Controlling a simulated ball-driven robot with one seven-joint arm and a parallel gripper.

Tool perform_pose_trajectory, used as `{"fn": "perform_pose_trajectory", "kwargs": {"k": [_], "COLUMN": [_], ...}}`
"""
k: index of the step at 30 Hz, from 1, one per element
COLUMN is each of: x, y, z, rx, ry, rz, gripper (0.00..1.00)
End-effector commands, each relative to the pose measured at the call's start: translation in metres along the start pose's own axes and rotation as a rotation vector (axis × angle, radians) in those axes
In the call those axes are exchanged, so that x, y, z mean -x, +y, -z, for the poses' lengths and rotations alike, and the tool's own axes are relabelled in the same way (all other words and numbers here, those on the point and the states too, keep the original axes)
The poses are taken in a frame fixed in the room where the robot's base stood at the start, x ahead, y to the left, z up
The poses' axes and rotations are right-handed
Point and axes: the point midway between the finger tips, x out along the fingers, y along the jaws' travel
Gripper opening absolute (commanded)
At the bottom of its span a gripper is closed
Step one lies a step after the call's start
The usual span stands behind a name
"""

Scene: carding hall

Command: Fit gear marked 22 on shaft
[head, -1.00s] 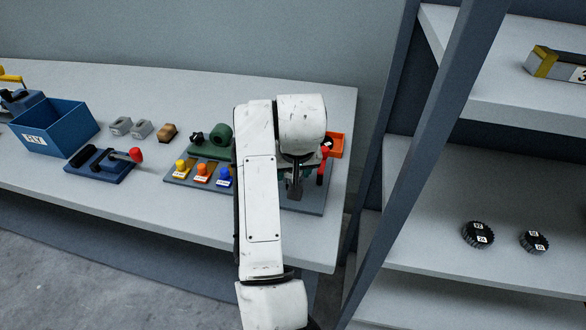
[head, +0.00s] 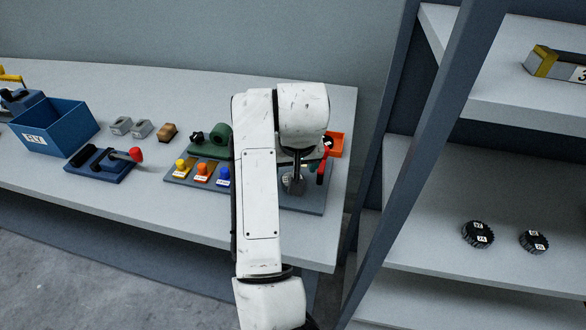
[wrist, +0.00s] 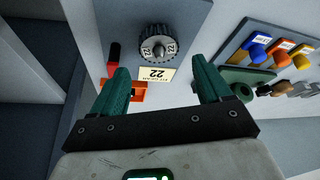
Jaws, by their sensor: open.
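The dark toothed gear (wrist: 157,45), with two white 22 labels, sits around a grey shaft end on the grey plate, seen in the wrist view. My gripper (wrist: 163,76) is open and empty. Its two green fingers are apart from the gear, which lies beyond the fingertips in the wrist view. In the head view the gear shows small and partly hidden at the station (head: 291,184), below my arm's end. How far down the shaft the gear sits, I cannot tell.
A red handle (head: 321,172) stands right beside the gear, with an orange tray (head: 336,146) behind. Yellow, orange and blue knobs sit on a board (head: 175,176) to the left. Two dark gears (head: 478,235) (head: 533,241) lie on the right shelf, beyond a rack post (head: 417,165).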

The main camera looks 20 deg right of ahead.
Motion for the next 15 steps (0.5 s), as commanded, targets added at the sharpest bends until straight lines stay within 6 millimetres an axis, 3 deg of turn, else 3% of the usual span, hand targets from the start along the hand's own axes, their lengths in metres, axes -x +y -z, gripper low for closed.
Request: {"fn": "perform_pose_trajectory", "kwargs": {"k": [9,15], "x": [0.066,0.091], "y": [0.0,0.0], "z": [0.001,0.001], "rx": [-0.001,0.0], "ry": [0.004,0.001], "rz": [0.001,0.001], "gripper": [0.77,0.77]}}
